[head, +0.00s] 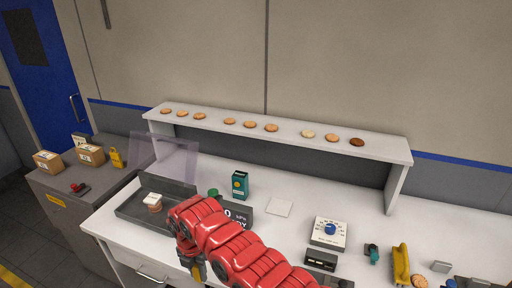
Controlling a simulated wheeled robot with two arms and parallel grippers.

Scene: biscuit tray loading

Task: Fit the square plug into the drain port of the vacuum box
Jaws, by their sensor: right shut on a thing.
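The vacuum box (128,210) is a low dark grey tray at the left of the white bench, with its clear lid (172,153) raised. A small stack with a white top and a brown lower part (153,202) stands in it. A dark panel with white lettering (240,214) is partly hidden behind my red right arm. My right gripper (196,269) points down at the front of the box, near the bench's front edge. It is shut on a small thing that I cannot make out. The drain port is not visible, and I cannot pick out the square plug. My left gripper is out of view.
A raised shelf (385,148) with several biscuits runs along the back. A green carton (240,184), a white square (279,207) and a blue-knobbed box (329,233) stand on the bench. A yellow object (400,264) and small parts lie at right. A grey cabinet (62,198) adjoins at left.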

